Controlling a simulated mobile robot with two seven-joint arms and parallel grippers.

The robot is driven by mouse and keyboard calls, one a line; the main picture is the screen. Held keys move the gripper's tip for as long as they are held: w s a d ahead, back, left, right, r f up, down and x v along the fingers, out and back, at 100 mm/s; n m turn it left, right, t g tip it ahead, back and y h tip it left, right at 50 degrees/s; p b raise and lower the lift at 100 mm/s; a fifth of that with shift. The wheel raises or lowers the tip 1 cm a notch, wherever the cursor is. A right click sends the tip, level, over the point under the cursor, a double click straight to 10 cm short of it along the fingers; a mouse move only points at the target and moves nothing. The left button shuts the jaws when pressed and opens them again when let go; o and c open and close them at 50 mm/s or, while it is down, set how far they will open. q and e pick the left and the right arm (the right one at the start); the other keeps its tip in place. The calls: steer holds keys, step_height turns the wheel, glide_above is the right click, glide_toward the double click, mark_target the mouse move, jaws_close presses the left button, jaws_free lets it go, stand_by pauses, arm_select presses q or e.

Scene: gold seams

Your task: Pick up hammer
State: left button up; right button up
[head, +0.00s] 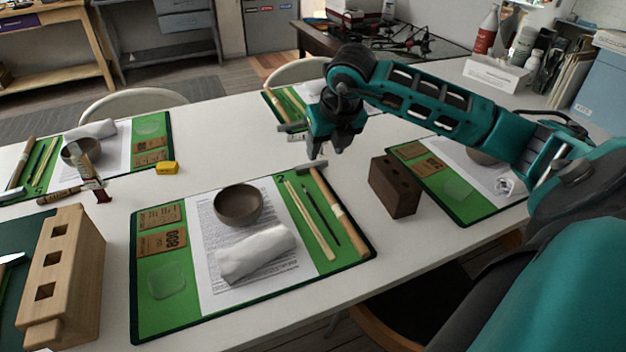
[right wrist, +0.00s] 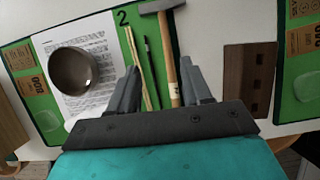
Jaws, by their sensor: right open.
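The hammer lies along the right side of the near green mat (head: 180,310). Its wooden handle (head: 337,213) points toward the front edge and its grey metal head (head: 312,167) is at the far end. My right gripper (head: 326,150) is open and empty, above the table near the hammer's head. In the right wrist view the open fingers (right wrist: 159,72) show with the hammer's handle (right wrist: 172,60) running between them, nearer the right finger; the lower handle end is hidden by the gripper. My left gripper is not in view.
A pencil and a wooden stick (head: 309,222) lie beside the hammer. A bowl (head: 238,204) and white cloth (head: 255,253) sit on the mat's paper. A dark block with holes (head: 395,188) stands to the right, a wooden block (head: 65,270) at left. Other mats carry similar sets.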

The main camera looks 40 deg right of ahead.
glide_toward(319, 177)
steer(key=f, duration=0.2)
steer(key=shift+w+a+f+b, duration=0.2)
steer(key=shift+w+f+b, duration=0.1)
steer(key=shift+w+b, duration=0.05)
steer(key=shift+d+b+x, duration=0.15)
steer(key=shift+b+x, duration=0.05)
steer(key=shift+x, duration=1.2)
steer(key=shift+d+b+x, duration=0.15)
steer(key=shift+b+x, duration=0.05)
steer(key=shift+x, duration=1.2)
steer(key=shift+w, duration=0.1)
steer(key=shift+c, duration=0.4)
jaws_close()
